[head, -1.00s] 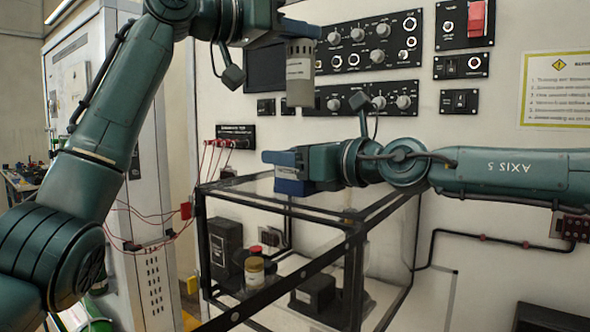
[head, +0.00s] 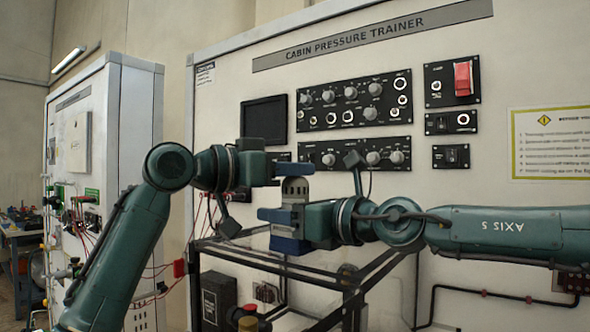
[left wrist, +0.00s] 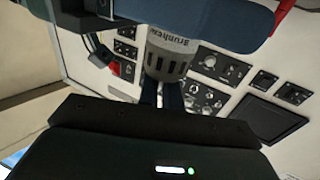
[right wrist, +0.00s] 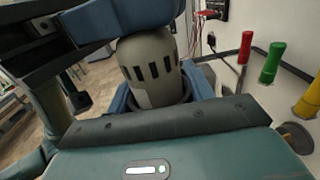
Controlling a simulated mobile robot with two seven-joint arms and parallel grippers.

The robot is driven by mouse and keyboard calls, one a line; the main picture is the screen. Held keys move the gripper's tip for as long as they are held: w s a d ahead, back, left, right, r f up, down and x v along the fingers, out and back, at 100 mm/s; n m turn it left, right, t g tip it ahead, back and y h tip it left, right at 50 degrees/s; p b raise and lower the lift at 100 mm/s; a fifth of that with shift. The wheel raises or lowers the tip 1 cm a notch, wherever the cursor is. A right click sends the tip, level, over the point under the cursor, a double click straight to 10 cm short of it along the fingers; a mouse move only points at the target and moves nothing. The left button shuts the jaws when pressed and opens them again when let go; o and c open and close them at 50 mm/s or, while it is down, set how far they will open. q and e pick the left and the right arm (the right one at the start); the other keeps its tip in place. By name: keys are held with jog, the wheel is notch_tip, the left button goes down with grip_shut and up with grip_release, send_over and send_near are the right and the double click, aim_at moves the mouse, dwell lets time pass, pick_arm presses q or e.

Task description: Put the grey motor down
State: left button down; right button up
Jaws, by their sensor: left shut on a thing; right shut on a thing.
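The grey motor (head: 295,188) is a short cylinder with dark slots round one end. It stands between my two grippers in the head view. My left gripper (head: 293,169) is shut on its upper end. My right gripper (head: 285,222) is shut on its lower part, with the blue fingers around it. In the left wrist view the motor (left wrist: 170,58) shows lettering and slots, its far end between blue fingers. In the right wrist view the motor (right wrist: 150,65) rises from between blue fingers, with my left gripper's blue part above it. Its lowest part is hidden.
The trainer panel (head: 355,105) with knobs is behind. Red, green and yellow posts (right wrist: 270,62) show in the right wrist view.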

pick_arm(q)
jog(key=shift+r, duration=0.1)
jog(key=c, duration=1.6)
grip_release()
jog(key=shift+f, duration=0.2)
jog(key=shift+r, duration=0.2)
jog(key=v, duration=1.2)
jog(key=shift+f, duration=0.1)
pick_arm(e)
jog(key=o, duration=1.1)
jog(key=shift+c, duration=0.2)
